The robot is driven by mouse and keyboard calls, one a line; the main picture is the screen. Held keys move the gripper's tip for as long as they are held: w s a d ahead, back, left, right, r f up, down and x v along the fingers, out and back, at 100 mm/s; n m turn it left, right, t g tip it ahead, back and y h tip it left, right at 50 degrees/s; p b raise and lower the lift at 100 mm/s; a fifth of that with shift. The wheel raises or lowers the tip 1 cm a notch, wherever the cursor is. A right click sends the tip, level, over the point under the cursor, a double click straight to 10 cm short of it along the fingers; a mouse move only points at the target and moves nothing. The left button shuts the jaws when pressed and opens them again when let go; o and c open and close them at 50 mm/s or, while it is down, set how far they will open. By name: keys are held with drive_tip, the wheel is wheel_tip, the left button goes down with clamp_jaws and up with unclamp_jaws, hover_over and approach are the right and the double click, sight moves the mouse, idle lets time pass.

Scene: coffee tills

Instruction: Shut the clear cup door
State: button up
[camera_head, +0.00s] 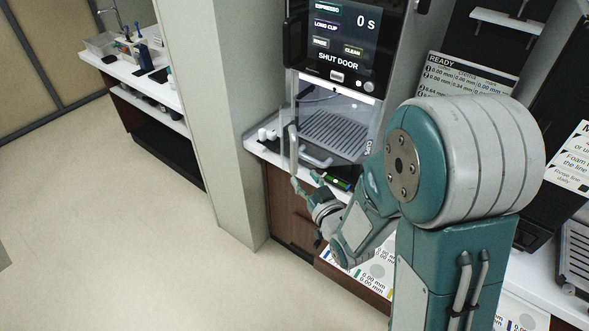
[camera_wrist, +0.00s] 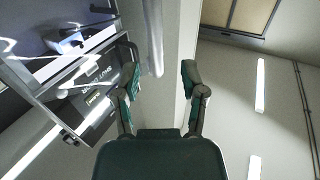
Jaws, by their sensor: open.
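The coffee machine (camera_head: 335,50) has a lit screen that reads "SHUT DOOR". Its clear cup door (camera_head: 285,122) stands swung open at the left of the cup bay, hard to make out because it is see-through. A pale upright handle bar (camera_head: 292,150) shows on it. My gripper (camera_head: 306,182) is open and empty, just below the bar's lower end. In the wrist view the two fingers (camera_wrist: 160,80) are spread apart, and the pale bar (camera_wrist: 153,40) lies ahead between them. I cannot tell whether a finger touches it.
The cup bay has a slatted drip tray (camera_head: 335,132). A grey wall (camera_head: 222,110) rises close on the left. The floor (camera_head: 130,240) is clear.

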sight(296, 160)
drive_tip(key=x, duration=0.7)
drive_tip(key=shift+w+a+r, duration=0.1)
drive_tip(key=shift+w, duration=0.3)
drive_tip(key=shift+c, duration=0.6)
drive_tip(key=c, duration=0.5)
drive_tip(key=shift+d+r, duration=0.1)
drive_tip(key=shift+d, duration=0.25)
clamp_jaws()
